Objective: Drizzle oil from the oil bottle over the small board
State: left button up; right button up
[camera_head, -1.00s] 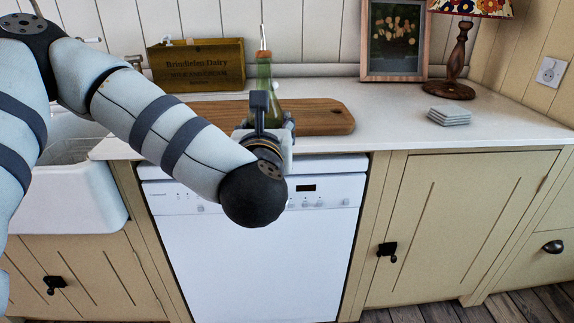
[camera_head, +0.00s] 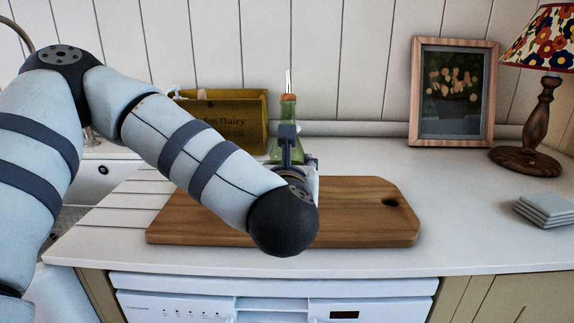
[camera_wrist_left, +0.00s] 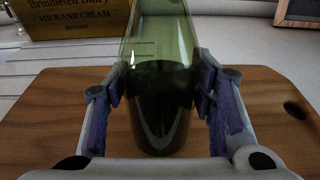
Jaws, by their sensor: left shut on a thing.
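The oil bottle (camera_head: 289,112) is green glass with a cork-coloured stopper and a thin metal spout. It stands upright in the head view, and its lower part is hidden by my left gripper (camera_head: 291,150). The left wrist view shows the bottle (camera_wrist_left: 158,60) between the two finger pads of my left gripper (camera_wrist_left: 160,105), which is shut on it. Dark liquid shows in its lower part. The wooden board (camera_head: 365,222) lies flat on the counter under and around the gripper. I cannot tell whether the bottle touches the board. My right gripper is not in view.
A framed picture (camera_head: 452,95), a lamp (camera_head: 535,125) and a stack of grey coasters (camera_head: 548,210) are to the right. A white sink (camera_head: 100,170) is at the left.

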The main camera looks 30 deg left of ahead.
pick_arm(q)
jog(key=s, duration=0.1)
jog(key=s+d+g+h+p, duration=0.1)
jog(key=s, duration=0.1)
jog(key=s+d+r+g, duration=0.1)
jog(key=shift+s+d+h, duration=0.2)
jog(key=shift+d+h, duration=0.05)
jog(key=shift+h, duration=0.15)
jog(key=s+d+g+h, duration=0.1)
jog(key=s+g, duration=0.1)
jog(key=s+d+f+g+h, duration=0.1)
jog(key=g, duration=0.1)
jog(key=s+d+f+g+h, duration=0.1)
jog(key=s+g, duration=0.1)
jog(key=shift+s+d+f, duration=0.1)
jog(key=shift+s+d, duration=0.1)
jog(key=shift+s, duration=0.1)
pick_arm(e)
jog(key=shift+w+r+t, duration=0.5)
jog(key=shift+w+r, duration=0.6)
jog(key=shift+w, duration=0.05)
